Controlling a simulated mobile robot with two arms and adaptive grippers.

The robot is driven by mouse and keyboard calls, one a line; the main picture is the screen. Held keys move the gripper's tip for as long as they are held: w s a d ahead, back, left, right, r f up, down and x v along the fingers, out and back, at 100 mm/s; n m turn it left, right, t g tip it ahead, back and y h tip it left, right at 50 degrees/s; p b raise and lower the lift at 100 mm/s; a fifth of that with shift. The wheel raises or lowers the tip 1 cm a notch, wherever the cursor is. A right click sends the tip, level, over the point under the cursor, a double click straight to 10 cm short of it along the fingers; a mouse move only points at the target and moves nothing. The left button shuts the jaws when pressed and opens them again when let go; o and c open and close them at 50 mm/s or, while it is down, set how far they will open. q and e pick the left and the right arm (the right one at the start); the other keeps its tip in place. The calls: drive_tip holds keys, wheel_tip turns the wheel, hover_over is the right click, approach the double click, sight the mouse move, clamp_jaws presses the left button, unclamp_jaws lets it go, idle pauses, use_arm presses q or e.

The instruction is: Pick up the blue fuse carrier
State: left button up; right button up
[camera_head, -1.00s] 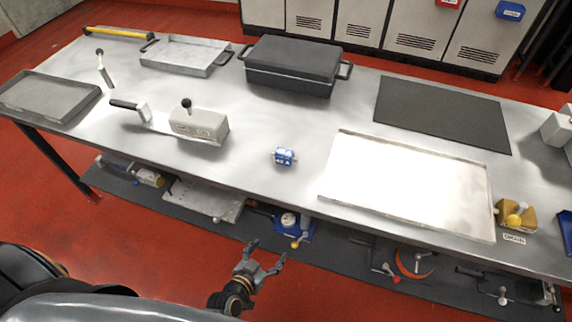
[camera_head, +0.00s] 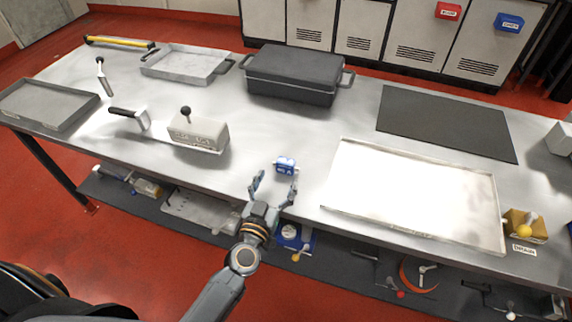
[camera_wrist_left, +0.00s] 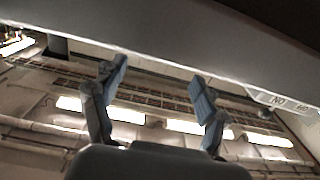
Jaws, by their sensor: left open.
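The blue fuse carrier (camera_head: 286,165) is a small blue block with white markings. It sits on the metal table (camera_head: 255,135) near its front edge, left of the bright tray. My left gripper (camera_head: 274,186) is open and empty, just in front of the carrier, with its fingers pointing toward it. The fingertips look a little short of the carrier; I cannot tell their height over the table. In the left wrist view my two open fingers (camera_wrist_left: 160,82) show with nothing between them, and the carrier cannot be made out. My right gripper is not in view.
A bright shallow tray (camera_head: 425,234) lies to the right. A grey block with a black knob (camera_head: 198,135) stands to the left. A black lidded case (camera_head: 292,75) is behind, and a dark mat (camera_head: 445,122) lies back right. The table around the carrier is clear.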

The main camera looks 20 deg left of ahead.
sight(284, 165)
use_arm(q)
drive_tip(key=w, duration=0.5)
drive_tip(key=shift+w+d+f, duration=0.1)
drive_tip(key=shift+w+f, duration=0.1)
drive_tip(key=shift+w, duration=0.05)
drive_tip(key=shift+r, duration=0.1)
drive_tip(key=c, duration=1.3)
